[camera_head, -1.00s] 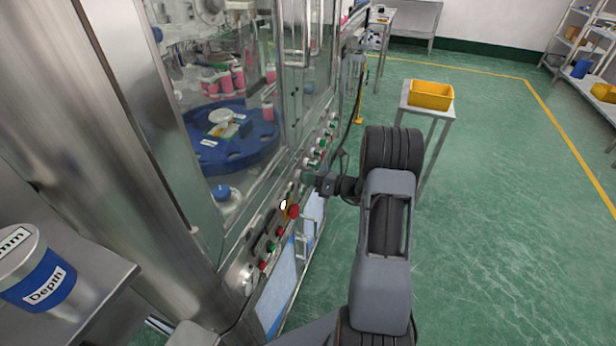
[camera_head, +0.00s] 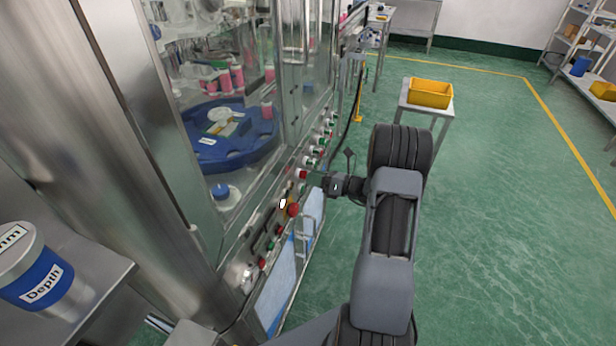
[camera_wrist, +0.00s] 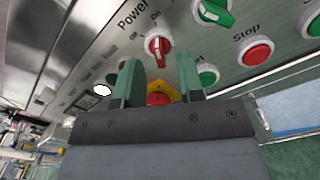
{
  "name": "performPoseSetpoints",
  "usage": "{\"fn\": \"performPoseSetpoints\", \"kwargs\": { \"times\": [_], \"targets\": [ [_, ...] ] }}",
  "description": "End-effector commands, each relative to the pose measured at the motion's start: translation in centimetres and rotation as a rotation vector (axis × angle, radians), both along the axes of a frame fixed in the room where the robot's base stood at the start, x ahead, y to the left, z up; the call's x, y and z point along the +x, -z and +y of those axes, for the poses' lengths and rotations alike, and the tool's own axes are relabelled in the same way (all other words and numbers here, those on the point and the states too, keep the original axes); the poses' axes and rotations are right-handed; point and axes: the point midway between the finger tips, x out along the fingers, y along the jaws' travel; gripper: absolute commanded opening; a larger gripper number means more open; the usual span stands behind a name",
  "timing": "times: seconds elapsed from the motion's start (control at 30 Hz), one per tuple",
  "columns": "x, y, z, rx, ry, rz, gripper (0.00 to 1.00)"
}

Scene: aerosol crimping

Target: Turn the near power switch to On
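A power switch (camera_wrist: 157,46), a small red rotary knob on a pale ring, shows at the upper middle of the wrist view, near the printed word "Power". A red and yellow emergency stop (camera_wrist: 160,97) shows between the fingers, partly hidden by the gripper. In the head view my gripper (camera_head: 325,185) is just right of the control panel, apparently clear of it.
A green rotary switch (camera_wrist: 213,12), a green button (camera_wrist: 207,74) and a red Stop button (camera_wrist: 255,50) lie close to the right. The glass-walled machine (camera_head: 165,185) fills the left. A yellow bin (camera_head: 431,93) stands on a small table. The green floor (camera_head: 500,230) at right is open.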

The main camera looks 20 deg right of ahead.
Motion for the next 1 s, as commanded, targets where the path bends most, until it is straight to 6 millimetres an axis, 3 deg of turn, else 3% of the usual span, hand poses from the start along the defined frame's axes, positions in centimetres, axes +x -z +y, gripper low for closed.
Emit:
{"fn": "performPoseSetpoints", "kwargs": {
  "times": [0.2, 0.5, 1.0],
  "targets": [
    [-3.3, 0.0, -3.4, 0.000, 0.004, -0.001, 0.35],
    [-6.8, 0.0, -6.8, 0.001, 0.002, -0.001, 0.35],
    [-8.0, 0.0, -7.9, 0.000, -0.001, 0.000, 0.35]
  ]
}}
